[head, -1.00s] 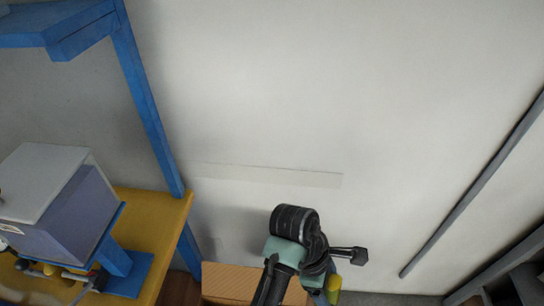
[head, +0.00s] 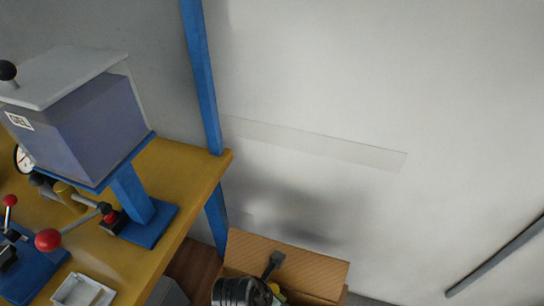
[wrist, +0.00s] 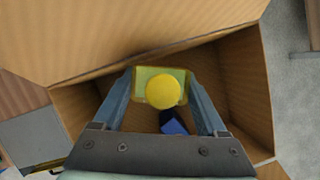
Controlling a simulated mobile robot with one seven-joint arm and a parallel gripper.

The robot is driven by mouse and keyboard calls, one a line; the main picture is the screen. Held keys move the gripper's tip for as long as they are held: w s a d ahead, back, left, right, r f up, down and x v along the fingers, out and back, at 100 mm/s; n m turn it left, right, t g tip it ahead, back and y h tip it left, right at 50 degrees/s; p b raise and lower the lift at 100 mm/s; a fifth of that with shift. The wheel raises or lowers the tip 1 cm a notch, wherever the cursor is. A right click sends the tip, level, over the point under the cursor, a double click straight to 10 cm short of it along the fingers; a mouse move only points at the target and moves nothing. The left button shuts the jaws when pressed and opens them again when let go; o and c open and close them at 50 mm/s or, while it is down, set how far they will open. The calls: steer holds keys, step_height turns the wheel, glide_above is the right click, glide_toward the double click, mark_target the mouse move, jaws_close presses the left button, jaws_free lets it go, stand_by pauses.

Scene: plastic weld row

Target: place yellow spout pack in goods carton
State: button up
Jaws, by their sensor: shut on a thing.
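The yellow spout pack (wrist: 148,75) is between the two fingers of my gripper (wrist: 165,88) in the wrist view, with its round yellow cap facing the camera. My gripper is shut on it. The open goods carton (wrist: 250,85) lies around and below them in the wrist view, its large flap on the upper left. In the head view the carton (head: 300,262) stands on the floor at the bottom, partly hidden by my arm. A bit of the yellow pack (head: 275,289) shows beside my wrist. How deep the pack is cannot be told.
A blue item (wrist: 172,123) shows inside the carton below the pack. A yellow bench (head: 190,165) with a blue-framed machine (head: 85,125), red-knobbed levers and a white tray (head: 83,291) stands at the left. A plain wall is behind.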

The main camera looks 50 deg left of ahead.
step_height(320, 180, down, 8)
steer(key=shift+r+b, duration=0.1)
steer(key=shift+b, duration=0.95)
steer(key=o, duration=1.3)
steer(key=p+v, duration=0.4)
steer(key=v, duration=0.8)
